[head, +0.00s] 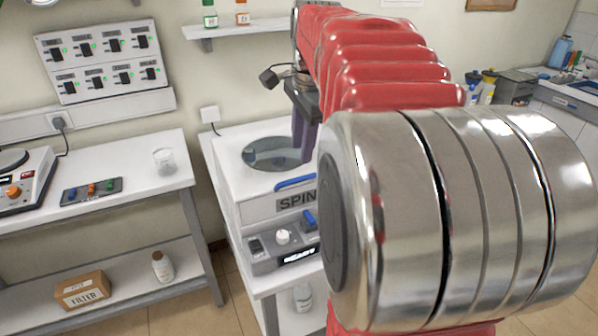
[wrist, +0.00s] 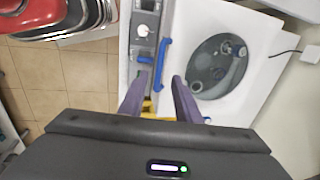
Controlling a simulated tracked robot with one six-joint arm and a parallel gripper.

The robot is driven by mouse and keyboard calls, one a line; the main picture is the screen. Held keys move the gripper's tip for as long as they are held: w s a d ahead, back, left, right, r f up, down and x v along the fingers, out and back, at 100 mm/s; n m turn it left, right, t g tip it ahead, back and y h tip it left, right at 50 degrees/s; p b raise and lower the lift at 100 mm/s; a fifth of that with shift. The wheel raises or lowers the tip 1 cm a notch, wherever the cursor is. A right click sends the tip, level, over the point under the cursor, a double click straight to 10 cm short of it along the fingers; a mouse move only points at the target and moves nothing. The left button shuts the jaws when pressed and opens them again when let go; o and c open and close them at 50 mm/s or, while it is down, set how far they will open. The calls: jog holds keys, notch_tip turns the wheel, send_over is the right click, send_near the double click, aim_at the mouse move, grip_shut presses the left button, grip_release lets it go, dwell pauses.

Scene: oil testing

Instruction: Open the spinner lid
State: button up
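The spinner (head: 262,208) is a white box marked "SPIN". Its lid (head: 268,155) has a round dark window and lies flat and shut; the window shows clearly in the wrist view (wrist: 217,68). A blue bar handle (head: 295,183) is on the lid's front edge; in the wrist view the handle (wrist: 161,62) lies between the lines of my two fingers. My gripper (head: 304,150) has purple fingers, open and empty, above the lid near the handle; it also shows in the wrist view (wrist: 160,78). I cannot tell the exact height gap. My arm hides the spinner's right side.
The front panel (head: 285,243) has a white knob, a blue switch (head: 309,218) and a display reading "READY". A side table to the left holds a glass beaker (head: 164,160) and a small button box (head: 92,190). A wall shelf (head: 240,28) holds small bottles.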

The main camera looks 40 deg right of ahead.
aim_at(298, 178)
jog(key=f, duration=0.3)
jog(key=w+f, duration=0.1)
jog(key=f, duration=0.5)
jog(key=shift+w+d, duration=0.2)
jog(key=shift+w, duration=0.15)
jog(key=shift+r, duration=0.1)
jog(key=shift+c, duration=0.2)
grip_shut()
